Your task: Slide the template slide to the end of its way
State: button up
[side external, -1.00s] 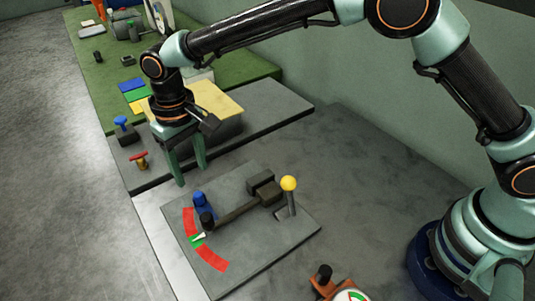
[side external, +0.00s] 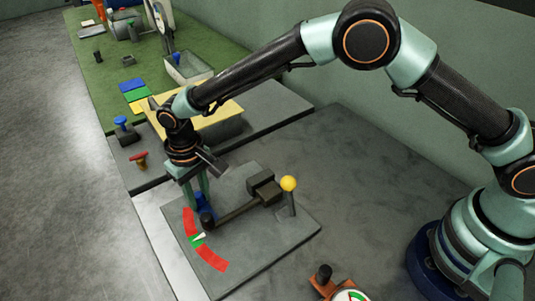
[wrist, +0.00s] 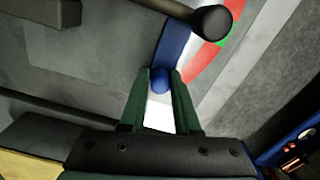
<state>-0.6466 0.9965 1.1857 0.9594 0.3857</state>
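No part is labelled as the template slide; the blue piece with a round knob (side external: 207,203) on the grey plate (side external: 272,226) may be it. In the wrist view its blue bar (wrist: 174,43) runs toward a red and green scale. My gripper (wrist: 162,72) points down at the blue knob, with one green finger on each side of it. A gap shows between the fingers, but I cannot tell whether they press on the knob. In the side view the fingers partly hide the blue piece.
A dark lever arm with a black knob (side external: 207,219) lies close beside the blue piece. A yellow-balled lever (side external: 288,184) stands to the right. Behind are a yellow board (side external: 222,115), a blue-topped knob (side external: 121,121) and a red handle (side external: 139,157). An orange-based gauge (side external: 349,295) is at the front.

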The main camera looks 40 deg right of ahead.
grip_shut()
dwell(1.2)
